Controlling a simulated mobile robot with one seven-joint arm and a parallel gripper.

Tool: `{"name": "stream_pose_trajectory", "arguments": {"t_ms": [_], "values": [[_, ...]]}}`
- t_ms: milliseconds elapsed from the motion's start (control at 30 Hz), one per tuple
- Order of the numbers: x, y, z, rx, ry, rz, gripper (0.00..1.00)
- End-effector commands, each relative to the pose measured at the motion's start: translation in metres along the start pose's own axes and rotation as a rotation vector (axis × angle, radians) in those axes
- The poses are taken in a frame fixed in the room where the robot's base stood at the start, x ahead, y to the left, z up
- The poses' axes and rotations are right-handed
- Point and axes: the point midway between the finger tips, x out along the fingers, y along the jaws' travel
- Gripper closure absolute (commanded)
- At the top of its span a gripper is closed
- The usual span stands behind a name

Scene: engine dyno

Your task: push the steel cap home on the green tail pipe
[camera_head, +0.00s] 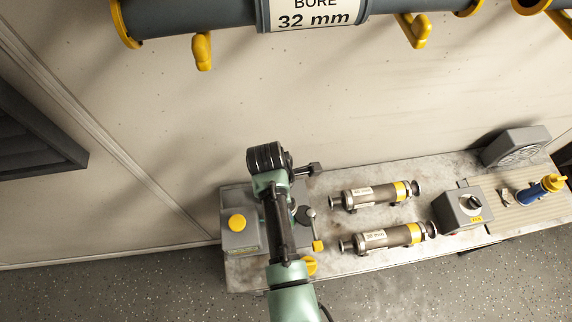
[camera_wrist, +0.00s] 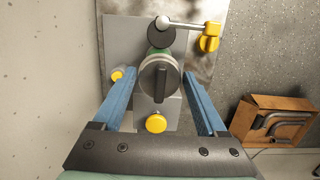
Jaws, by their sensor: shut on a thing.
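My gripper (camera_wrist: 161,80) shows in the wrist view, with one blue finger on each side of a round steel cap (camera_wrist: 147,82). It is shut on this cap, which has a dark bar across its face. A green edge shows around the cap, which looks like the green tail pipe (camera_wrist: 172,59). How deep the cap sits on the pipe cannot be told from this angle. In the head view my arm covers the cap, the pipe and the fingers.
A grey block with a yellow button (camera_head: 237,222) stands beside my arm. A ball-ended lever (camera_wrist: 190,25) with a yellow end is just beyond the cap. Two steel cylinders (camera_head: 375,195) (camera_head: 388,237) and a grey switch box (camera_head: 463,207) stand farther right on the bench.

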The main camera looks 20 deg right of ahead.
Motion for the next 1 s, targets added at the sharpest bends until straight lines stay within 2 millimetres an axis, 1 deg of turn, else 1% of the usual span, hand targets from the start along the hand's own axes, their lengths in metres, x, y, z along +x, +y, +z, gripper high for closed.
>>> {"name": "stream_pose_trajectory", "arguments": {"t_ms": [467,500,567,600,867,1000], "values": [[0.0025,0.0006,-0.0004,0.000,0.000,0.001,0.99],[0.0025,0.0006,-0.0004,0.000,0.000,0.001,0.18],[0.0026,0.0005,-0.0004,0.000,0.000,0.001,0.07],[0.0026,0.0004,-0.0004,0.000,0.000,0.001,0.00],[0.0027,-0.0002,-0.0005,0.000,0.000,-0.001,0.00],[-0.0056,0.0008,-0.0006,0.000,0.000,0.002,0.00]]}}
